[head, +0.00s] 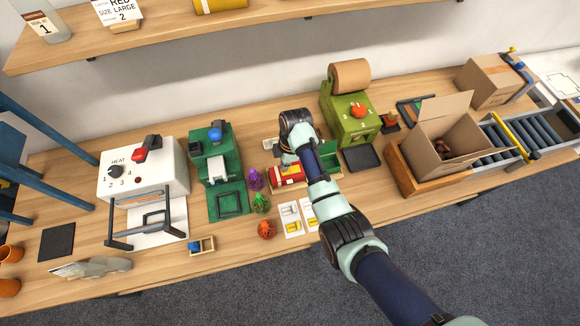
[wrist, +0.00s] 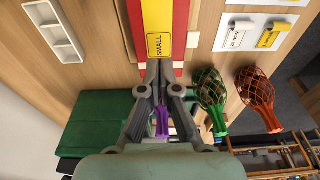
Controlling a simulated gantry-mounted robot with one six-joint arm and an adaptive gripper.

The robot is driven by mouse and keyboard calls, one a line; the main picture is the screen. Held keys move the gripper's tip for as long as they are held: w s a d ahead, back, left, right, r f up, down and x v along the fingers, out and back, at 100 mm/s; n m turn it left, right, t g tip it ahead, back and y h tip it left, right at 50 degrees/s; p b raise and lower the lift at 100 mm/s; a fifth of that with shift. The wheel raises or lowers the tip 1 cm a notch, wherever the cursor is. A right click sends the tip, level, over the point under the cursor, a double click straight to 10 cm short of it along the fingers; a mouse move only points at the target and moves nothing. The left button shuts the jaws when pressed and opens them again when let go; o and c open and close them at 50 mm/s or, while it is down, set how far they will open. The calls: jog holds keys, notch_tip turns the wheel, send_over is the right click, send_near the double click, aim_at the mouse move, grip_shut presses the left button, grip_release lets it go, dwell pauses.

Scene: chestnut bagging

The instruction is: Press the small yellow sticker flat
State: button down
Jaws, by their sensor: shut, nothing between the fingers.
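The small yellow sticker (wrist: 159,45), with a black outline and the word SMALL, lies on the yellow band of a red-and-yellow item (wrist: 181,30) in the wrist view. The red item (head: 285,176) also shows in the head view, partly covered by my arm. My gripper (wrist: 159,65) is shut and empty, with its fingertips at the sticker's lower edge. I cannot tell whether they touch it. In the head view, my gripper (head: 288,160) is above the red item, and the sticker is hidden there.
Label cards (head: 290,230) lie in front. A green machine (head: 348,118) stands behind right, another green press (head: 216,165) to the left. An open carton (head: 438,140) is farther right.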

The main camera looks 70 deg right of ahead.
jog(key=shift+r+p, duration=1.85)
jog(key=shift+r, duration=0.25)
jog(key=shift+f, duration=0.1)
